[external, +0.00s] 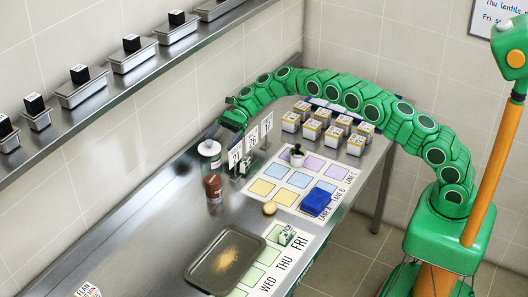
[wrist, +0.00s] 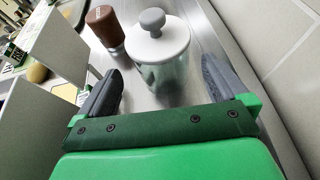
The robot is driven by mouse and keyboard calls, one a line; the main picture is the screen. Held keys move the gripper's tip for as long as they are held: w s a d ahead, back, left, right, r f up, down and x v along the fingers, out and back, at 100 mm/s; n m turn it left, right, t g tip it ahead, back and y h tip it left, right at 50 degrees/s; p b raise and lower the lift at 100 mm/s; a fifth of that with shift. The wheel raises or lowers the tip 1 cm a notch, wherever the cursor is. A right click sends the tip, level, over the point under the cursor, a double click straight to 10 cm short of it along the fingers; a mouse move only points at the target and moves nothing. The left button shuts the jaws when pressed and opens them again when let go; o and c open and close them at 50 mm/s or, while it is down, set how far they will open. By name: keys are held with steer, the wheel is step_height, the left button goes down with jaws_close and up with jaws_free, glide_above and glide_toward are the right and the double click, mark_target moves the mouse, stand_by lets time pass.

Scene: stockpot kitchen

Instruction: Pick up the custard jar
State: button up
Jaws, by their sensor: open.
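A clear glass jar with a white lid and grey knob, which I take to be the custard jar (external: 209,151), stands upright on the steel counter near the wall. In the wrist view the jar (wrist: 163,60) is ahead of my gripper (wrist: 160,84), between the lines of its two dark fingers. My gripper (external: 222,132) is open and empty.
A brown shaker (external: 213,188) stands close to the jar; it also shows in the wrist view (wrist: 104,27). Upright number cards (external: 250,142) stand just right of it. A tray (external: 226,262) lies at the front. The wall is close behind.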

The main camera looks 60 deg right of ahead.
mark_target(212, 147)
steer(key=shift+r+x, duration=0.15)
steer(key=shift+x, duration=1.25)
steer(key=shift+r+x, duration=0.2)
steer(key=shift+x, duration=1.2)
steer(key=shift+a, duration=0.15)
steer(key=shift+c, duration=0.3)
steer(key=c, duration=1.2)
steer(key=shift+c, duration=0.8)
steer(key=shift+r, duration=0.1)
